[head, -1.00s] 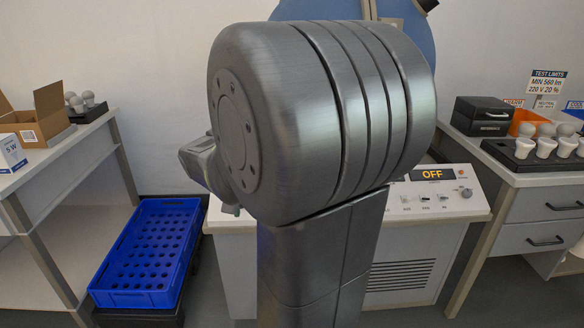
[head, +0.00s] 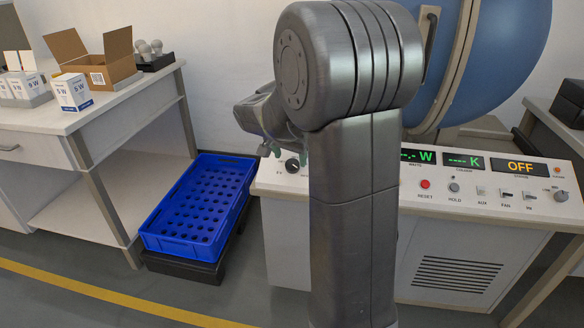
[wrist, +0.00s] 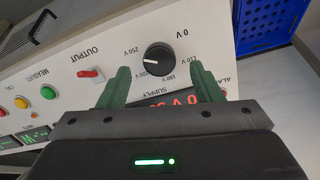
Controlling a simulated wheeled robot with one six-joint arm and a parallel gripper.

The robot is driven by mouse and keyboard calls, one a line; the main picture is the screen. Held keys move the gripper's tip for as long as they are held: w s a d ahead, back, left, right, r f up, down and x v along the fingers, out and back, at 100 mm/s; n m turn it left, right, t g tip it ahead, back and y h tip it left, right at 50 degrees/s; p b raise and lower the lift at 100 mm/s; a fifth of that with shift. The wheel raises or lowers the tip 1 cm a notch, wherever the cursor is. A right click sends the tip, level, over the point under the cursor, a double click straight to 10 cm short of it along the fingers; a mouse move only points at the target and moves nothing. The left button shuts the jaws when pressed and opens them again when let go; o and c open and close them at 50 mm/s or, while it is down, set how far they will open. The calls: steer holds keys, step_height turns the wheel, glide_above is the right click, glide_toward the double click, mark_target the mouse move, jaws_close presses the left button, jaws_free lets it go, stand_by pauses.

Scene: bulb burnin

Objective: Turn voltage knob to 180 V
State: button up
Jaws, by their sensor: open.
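The voltage knob (wrist: 158,60) is round and black with a white pointer line, on the white panel's supply section. In the wrist view the panel appears upside down. The pointer lies toward the left, near the 220 V and 250 V labels; its exact mark is unclear. The 180 V label (wrist: 166,81) is below the knob in that view. My gripper (wrist: 160,68) is open, its green fingers on either side of the knob in the picture; contact cannot be told. In the head view the knob (head: 292,166) sits just below my gripper (head: 284,150).
A red output switch (wrist: 90,73) and coloured buttons are left of the knob in the wrist view. A red display (wrist: 178,100) is partly hidden by my gripper. A blue crate (head: 190,243) stands left of the console (head: 420,262). A blue sphere (head: 500,60) rises behind it.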

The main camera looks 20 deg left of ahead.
mark_target(292, 165)
steer(key=shift+b+x, duration=0.35)
steer(key=shift+x, duration=1.6)
steer(key=c, duration=1)
